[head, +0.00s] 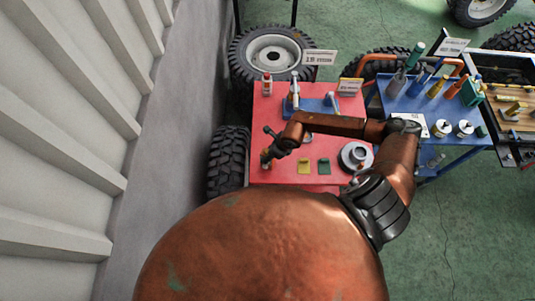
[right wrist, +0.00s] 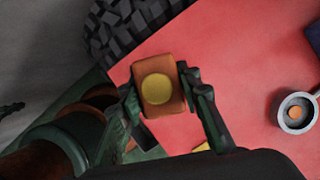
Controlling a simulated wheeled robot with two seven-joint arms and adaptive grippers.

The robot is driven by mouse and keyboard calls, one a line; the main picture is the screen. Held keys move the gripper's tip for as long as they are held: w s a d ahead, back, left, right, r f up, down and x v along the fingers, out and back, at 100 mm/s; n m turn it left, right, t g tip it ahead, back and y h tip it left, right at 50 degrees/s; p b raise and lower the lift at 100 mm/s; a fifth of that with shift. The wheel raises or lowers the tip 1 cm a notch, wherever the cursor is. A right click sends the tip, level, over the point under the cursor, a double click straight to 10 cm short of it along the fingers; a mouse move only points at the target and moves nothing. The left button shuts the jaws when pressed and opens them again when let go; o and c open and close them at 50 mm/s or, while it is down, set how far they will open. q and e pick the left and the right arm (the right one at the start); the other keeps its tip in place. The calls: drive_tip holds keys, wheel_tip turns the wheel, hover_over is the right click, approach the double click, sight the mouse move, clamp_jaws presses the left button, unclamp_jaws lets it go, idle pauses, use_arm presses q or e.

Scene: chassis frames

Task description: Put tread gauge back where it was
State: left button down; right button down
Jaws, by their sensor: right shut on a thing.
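My right gripper (head: 268,148) is over the left edge of the red table (head: 272,121). In the right wrist view the right gripper (right wrist: 160,102) is shut on an orange block with a round yellow face (right wrist: 157,89). The block sits between its two fingers, and the red tabletop (right wrist: 225,60) shows behind it. I cannot tell for sure that this block is the tread gauge. In the head view the held block is small and mostly hidden by the fingers. My left gripper is not in view.
A yellow piece (head: 304,166), a green piece (head: 323,166) and a round grey part (head: 356,156) lie at the table's front. A red-and-white bottle (head: 267,84) stands at the back left. A blue table (head: 440,152) adjoins right; tires (head: 228,160) stand left and behind.

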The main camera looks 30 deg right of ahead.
drive_tip(key=shift+f, duration=0.4)
drive_tip(key=shift+f, duration=0.15)
drive_tip(key=c, duration=1.4)
unclamp_jaws()
drive_tip(key=b+v, duration=0.2)
drive_tip(key=v, duration=1)
